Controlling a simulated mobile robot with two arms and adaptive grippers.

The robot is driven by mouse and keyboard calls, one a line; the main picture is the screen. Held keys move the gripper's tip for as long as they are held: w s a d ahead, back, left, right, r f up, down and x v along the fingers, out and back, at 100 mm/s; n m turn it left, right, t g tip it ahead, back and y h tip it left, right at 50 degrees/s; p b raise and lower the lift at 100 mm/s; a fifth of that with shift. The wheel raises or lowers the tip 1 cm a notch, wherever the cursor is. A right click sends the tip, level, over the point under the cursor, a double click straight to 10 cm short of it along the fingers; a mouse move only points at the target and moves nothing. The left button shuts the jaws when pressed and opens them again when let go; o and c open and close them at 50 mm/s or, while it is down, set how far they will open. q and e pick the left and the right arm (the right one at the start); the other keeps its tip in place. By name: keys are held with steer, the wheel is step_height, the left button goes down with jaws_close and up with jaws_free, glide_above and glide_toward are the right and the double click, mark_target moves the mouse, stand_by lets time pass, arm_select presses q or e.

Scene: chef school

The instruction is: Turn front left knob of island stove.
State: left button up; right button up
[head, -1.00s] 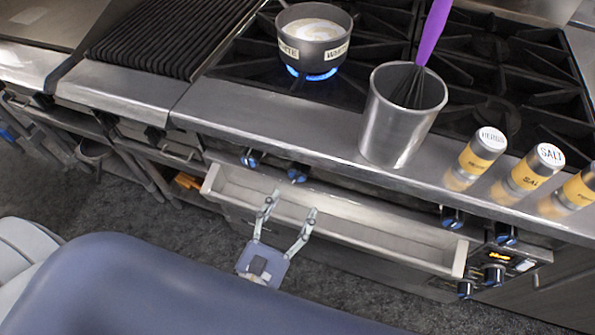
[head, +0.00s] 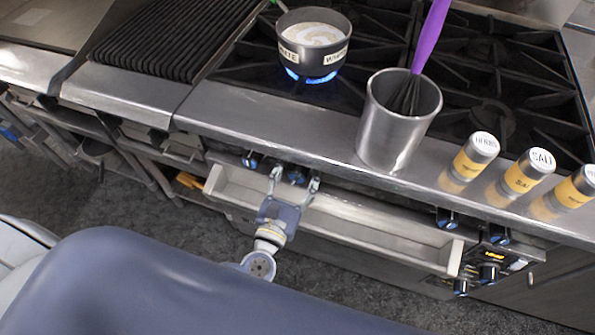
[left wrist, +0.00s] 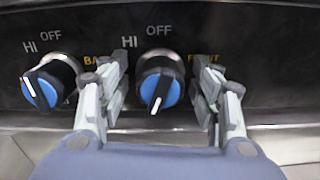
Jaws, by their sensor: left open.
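The island stove (head: 240,110) has two blue-faced knobs on its front left. The knob with the "FRONT" label beside it (left wrist: 161,88) sits between my left gripper's fingers, its white mark pointing down. It also shows in the head view (head: 297,175). My left gripper (head: 296,180) is open, one finger on each side of this knob; whether they touch it I cannot tell. The fingers also frame it in the left wrist view (left wrist: 160,92). The neighbouring knob, labelled "BACK" (left wrist: 42,88), is left of the fingers, its mark pointing left. My right gripper is not in view.
A pot (head: 313,47) stands over a blue flame. A metal cup (head: 385,140) with a purple-handled whisk (head: 430,35) and several shakers (head: 473,158) stand on the front ledge. A long trough (head: 370,222) runs below the knobs.

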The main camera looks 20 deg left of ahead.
arm_select(q)
steer(key=shift+c, duration=0.5)
steer(key=c, duration=1)
steer(key=shift+o, duration=0.2)
